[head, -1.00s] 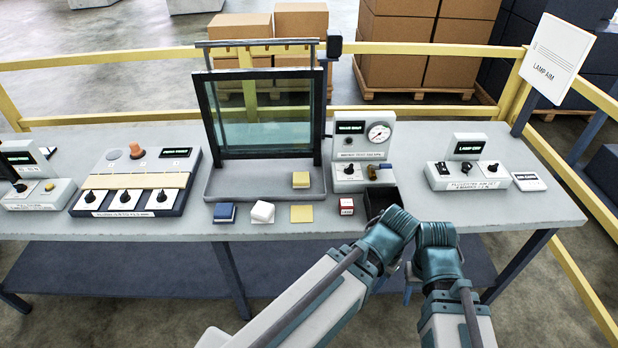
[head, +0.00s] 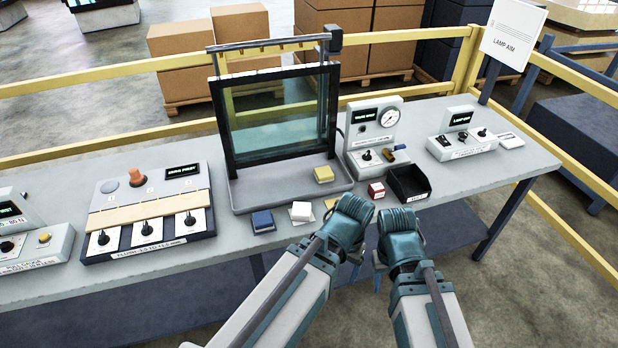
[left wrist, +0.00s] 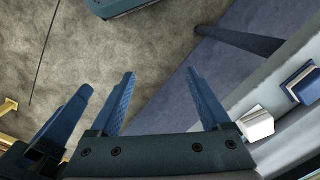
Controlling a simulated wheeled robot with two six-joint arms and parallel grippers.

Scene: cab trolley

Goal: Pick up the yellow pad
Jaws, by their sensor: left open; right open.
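A yellow pad (head: 323,174) lies in the shallow grey tray (head: 245,198) below the dark-framed glass panel. A flat yellow square (head: 330,203) lies on the table in front of the tray, partly hidden by my left gripper. My left gripper (head: 348,225) is by the table's front edge, apart from the yellow pad and to its lower right. In the left wrist view its fingers (left wrist: 161,85) are spread and empty, over the floor. My right gripper (head: 400,240) is beside it on the right, open; its fingertips are mostly hidden.
A blue pad (head: 263,221) and a white pad (head: 301,212) lie left of my left gripper. A red and white block (head: 376,190) and an open black bin (head: 409,182) stand behind my grippers. Control boxes (head: 148,205) stand left; a gauge box (head: 374,135) stands right of the glass.

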